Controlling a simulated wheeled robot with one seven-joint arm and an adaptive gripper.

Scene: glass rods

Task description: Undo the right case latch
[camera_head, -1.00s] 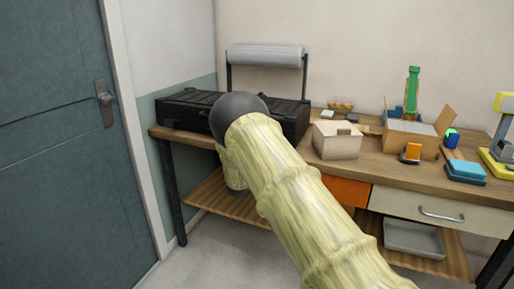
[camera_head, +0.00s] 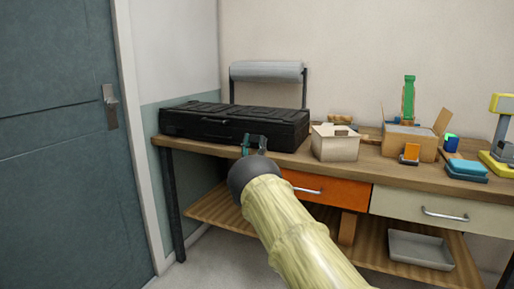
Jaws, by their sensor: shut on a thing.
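A long black case (camera_head: 180,122) lies closed on the left end of the wooden bench. My gripper (camera_head: 254,139) is at the front face of the case, right of its middle. Its dark teal fingers point at the case and are shut on the right case latch. The latch itself is hidden behind the fingers, and its position cannot be made out. My arm comes up from the lower right, below the bench edge.
An open pale box (camera_head: 335,148) stands right of the case. A roll (camera_head: 267,71) on a stand is behind it. An orange drawer (camera_head: 325,189) is under the bench near my arm. A cardboard box (camera_head: 408,142) stands farther right. A door (camera_head: 55,150) is at left.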

